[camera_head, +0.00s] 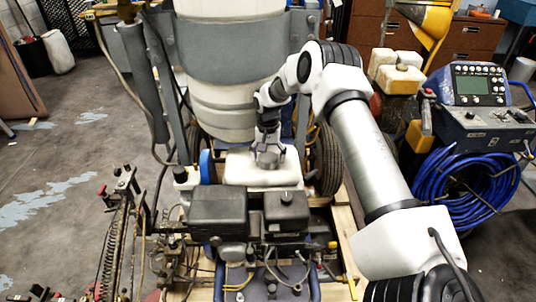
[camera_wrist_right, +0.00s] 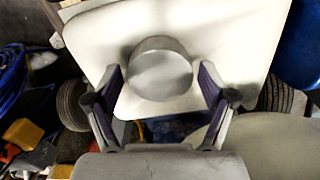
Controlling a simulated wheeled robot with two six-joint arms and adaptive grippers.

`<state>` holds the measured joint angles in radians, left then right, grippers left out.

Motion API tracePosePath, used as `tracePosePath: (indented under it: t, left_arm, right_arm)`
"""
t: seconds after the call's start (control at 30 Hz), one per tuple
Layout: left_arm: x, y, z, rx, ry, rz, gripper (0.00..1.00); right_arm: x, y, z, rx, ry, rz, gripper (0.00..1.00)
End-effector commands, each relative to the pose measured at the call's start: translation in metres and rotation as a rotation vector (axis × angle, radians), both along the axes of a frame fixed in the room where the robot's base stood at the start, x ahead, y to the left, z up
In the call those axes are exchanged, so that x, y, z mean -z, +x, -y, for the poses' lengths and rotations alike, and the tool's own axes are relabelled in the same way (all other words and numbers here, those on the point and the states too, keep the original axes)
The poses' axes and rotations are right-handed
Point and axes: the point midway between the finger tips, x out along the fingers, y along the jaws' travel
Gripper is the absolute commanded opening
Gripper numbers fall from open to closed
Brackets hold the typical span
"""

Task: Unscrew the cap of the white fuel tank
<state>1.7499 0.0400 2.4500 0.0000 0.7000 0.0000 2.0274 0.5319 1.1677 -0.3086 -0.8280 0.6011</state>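The white fuel tank (camera_head: 240,173) sits behind the black engine housing in the middle of the head view. Its grey round cap (camera_head: 268,161) is on top of the tank. In the right wrist view the cap (camera_wrist_right: 160,68) stands on the white tank top (camera_wrist_right: 225,50). My right gripper (camera_head: 268,143) reaches down over the cap. In the wrist view the right gripper (camera_wrist_right: 162,72) is open, with one finger on each side of the cap and a visible gap on both sides. My left gripper is not in view.
A large white drum (camera_head: 220,105) with a grey band stands behind the tank. Black engine boxes (camera_head: 219,207) lie in front. A blue hose coil (camera_head: 470,190) and a control panel (camera_head: 478,85) are at the right. Open grey floor (camera_head: 60,170) shows at the left.

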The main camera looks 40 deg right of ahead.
Motion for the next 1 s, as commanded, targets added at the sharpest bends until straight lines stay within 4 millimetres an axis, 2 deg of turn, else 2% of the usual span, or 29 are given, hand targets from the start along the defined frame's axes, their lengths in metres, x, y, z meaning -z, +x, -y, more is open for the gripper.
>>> tracePosePath:
  t: [0.03, 0.1, 0.13, 0.27, 0.5, 0.77, 0.9, 1.0]
  left_arm:
    - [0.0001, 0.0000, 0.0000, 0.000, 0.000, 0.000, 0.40]
    - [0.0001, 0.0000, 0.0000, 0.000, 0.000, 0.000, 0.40]
    - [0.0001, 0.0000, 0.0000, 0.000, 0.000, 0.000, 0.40]
    - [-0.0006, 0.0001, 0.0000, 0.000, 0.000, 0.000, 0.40]
    - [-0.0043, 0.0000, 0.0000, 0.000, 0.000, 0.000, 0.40]
    - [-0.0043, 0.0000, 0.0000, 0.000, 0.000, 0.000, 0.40]
    - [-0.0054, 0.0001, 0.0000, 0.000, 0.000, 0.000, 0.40]
    - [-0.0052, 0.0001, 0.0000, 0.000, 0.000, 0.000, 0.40]
  right_arm:
    - [0.0000, 0.0001, -0.0001, 0.000, 0.000, 0.000, 0.56]
    - [0.0000, 0.0001, -0.0001, 0.000, 0.000, 0.000, 0.31]
    - [0.0000, 0.0001, -0.0001, 0.000, 0.000, 0.000, 0.23]
    - [-0.0004, 0.0001, -0.0001, -0.017, 0.000, 0.000, 0.23]
    - [-0.0007, -0.0001, -0.0002, -0.298, 0.000, 0.000, 0.23]
    - [-0.0005, -0.0001, -0.0002, -0.325, 0.000, 0.000, 0.23]
    - [-0.0008, -0.0002, -0.0002, -0.520, 0.001, -0.001, 0.23]
    - [-0.0006, -0.0002, -0.0002, -0.601, 0.001, -0.001, 0.23]
